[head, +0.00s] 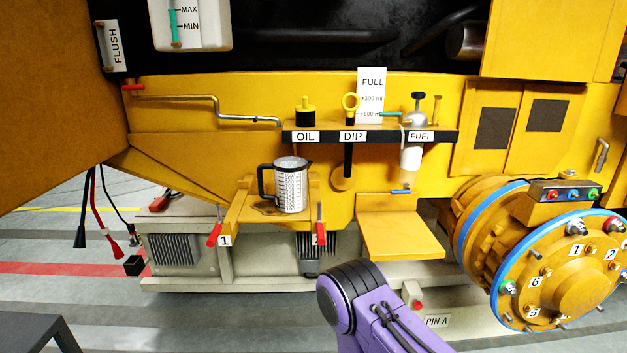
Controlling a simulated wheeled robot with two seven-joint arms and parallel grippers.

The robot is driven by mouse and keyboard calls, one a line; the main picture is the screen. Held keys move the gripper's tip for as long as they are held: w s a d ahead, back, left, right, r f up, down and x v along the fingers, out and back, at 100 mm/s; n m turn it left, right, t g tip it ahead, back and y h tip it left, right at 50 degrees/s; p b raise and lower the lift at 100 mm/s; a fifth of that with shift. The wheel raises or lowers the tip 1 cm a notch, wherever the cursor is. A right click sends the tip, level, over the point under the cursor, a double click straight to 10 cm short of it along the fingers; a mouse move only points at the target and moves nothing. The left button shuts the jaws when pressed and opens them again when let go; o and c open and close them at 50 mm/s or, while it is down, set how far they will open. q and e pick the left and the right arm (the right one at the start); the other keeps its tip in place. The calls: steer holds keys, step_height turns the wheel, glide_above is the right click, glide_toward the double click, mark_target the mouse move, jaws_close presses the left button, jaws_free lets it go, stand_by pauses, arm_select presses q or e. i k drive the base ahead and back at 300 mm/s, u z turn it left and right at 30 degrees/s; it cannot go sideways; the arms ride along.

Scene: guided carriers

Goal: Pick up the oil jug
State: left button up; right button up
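The oil jug (291,188) is a pale jug with dark printed markings, a dark rim and a black handle on its left side. It stands upright on a small yellow shelf (243,211) in the middle of the yellow machine. Nothing is holding it. A purple arm link of mine with a black joint shows at the bottom, right of the middle, below and apart from the jug. Neither of my grippers shows in the head view.
A black rack (370,136) labelled OIL, DIP and FUEL sits above the jug. Red-handled levers (320,232) flank the shelf. An empty yellow step (402,235) is to the right, then a large blue-rimmed hub (575,280). Black and red cables hang at left.

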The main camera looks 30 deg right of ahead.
mark_target(291, 196)
steer(key=z, duration=0.7)
steer(key=i, duration=0.65)
steer(key=z, duration=0.7)
